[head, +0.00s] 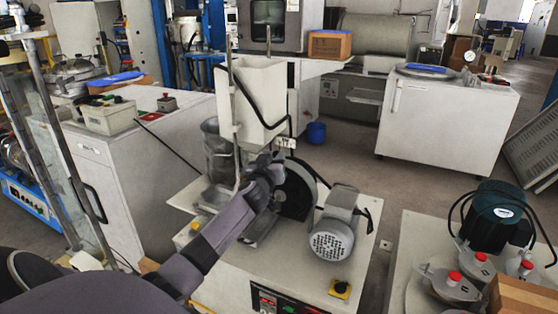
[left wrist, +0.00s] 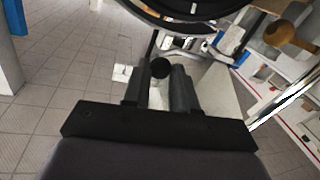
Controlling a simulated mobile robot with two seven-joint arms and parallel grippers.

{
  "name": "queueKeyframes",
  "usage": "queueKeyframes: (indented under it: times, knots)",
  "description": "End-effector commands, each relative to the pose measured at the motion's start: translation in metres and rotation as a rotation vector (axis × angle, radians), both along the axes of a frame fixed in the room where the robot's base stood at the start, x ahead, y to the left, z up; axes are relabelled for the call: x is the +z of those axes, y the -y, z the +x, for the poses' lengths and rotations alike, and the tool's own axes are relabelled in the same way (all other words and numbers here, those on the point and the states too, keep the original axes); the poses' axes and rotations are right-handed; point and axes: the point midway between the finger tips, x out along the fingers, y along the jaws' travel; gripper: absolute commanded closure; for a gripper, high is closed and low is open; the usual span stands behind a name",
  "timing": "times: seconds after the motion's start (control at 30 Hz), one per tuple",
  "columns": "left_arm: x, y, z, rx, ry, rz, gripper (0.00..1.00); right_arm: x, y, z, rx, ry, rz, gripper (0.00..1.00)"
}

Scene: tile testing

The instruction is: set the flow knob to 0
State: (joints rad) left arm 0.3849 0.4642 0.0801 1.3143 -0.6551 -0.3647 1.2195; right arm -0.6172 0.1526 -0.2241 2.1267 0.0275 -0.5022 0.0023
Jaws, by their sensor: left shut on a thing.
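The flow knob (left wrist: 160,68) is a small round black knob in the left wrist view. It sits between the two black fingers of my left gripper (left wrist: 161,82), which is shut on it. In the head view my left gripper (head: 279,160) reaches to the machine just below the white hopper (head: 262,95), beside the dark wheel (head: 295,190). The knob is hidden behind the gripper there. No pointer or scale mark is readable. My right gripper is not in view.
The machine's base holds a grey motor (head: 336,228), a yellow-backed knob (head: 340,289) and a small display panel (head: 268,300). A clear container (head: 218,150) stands left of the gripper. A bench with a dark green motor (head: 497,213) is at right.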

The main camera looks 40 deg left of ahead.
Motion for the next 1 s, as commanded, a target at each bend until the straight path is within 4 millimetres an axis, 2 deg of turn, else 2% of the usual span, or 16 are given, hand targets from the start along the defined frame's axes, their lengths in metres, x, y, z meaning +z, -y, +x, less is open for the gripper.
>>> queueKeyframes:
  times: [0.3,0.33,0.4,0.77,1.0]
  knots:
    - [0.001,-0.007,-0.002,0.005,0.001,0.000,1.00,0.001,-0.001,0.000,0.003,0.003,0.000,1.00]
    - [0.001,-0.007,-0.002,0.006,0.001,0.000,0.70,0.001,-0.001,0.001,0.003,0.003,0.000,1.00]
    - [0.001,-0.007,-0.002,0.006,0.001,0.002,0.48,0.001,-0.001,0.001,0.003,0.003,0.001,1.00]
    - [0.000,-0.004,-0.003,0.001,0.001,0.000,0.48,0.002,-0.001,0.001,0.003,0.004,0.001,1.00]
    - [0.001,0.006,-0.023,0.002,0.000,0.000,0.48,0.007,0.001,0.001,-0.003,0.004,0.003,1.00]
